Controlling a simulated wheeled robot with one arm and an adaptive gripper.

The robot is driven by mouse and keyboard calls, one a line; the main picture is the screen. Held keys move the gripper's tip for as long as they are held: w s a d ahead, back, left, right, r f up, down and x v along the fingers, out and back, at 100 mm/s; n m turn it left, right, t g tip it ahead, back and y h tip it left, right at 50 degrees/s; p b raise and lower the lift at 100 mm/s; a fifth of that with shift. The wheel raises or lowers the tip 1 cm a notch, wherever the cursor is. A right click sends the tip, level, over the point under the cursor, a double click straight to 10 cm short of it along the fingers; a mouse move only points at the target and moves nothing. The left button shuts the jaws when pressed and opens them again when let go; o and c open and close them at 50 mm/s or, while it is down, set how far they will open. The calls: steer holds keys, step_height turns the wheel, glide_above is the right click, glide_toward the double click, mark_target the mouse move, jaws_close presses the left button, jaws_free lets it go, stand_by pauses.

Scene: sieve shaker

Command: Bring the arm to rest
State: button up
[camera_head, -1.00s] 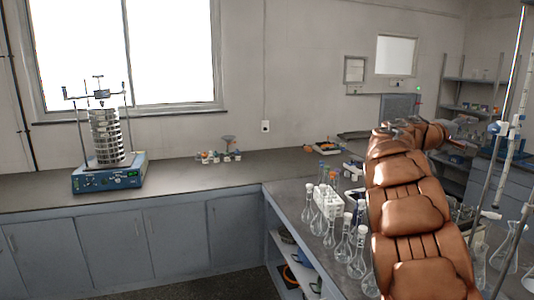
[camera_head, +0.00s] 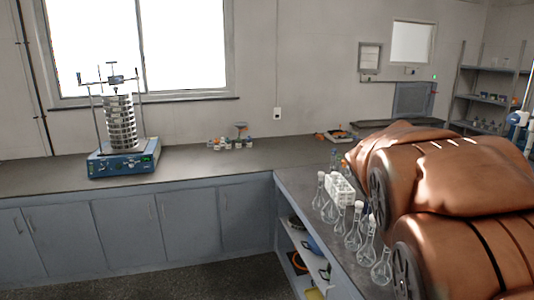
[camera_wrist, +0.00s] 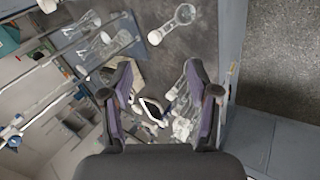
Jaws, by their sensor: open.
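My gripper (camera_wrist: 163,100) shows in the wrist view with its two dark fingers spread apart and nothing between them. It points down over the grey side bench, with glassware below it. In the head view my brown-covered arm fills the right side over the side bench, and it hides the gripper there. The sieve shaker (camera_head: 121,130), a stack of metal sieves on a blue base, stands upright on the back counter at left, well apart from my arm.
Several flasks (camera_head: 354,238) and a white rack (camera_head: 341,187) stand on the side bench close to my arm. Small bottles (camera_head: 230,143) sit on the back counter. The floor (camera_head: 200,275) in front is clear.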

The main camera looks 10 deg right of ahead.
steer(key=s+a+f+n+g+y, duration=0.1)
steer(key=s+a+f+y, duration=0.2)
steer(key=s+a+f, duration=0.3)
steer(key=s+a+f+n+g+y, duration=0.1)
steer(key=s+a+f+y, duration=0.3)
steer(key=s+a, duration=0.8)
steer(key=a+f, duration=0.2)
steer(key=a, duration=0.5)
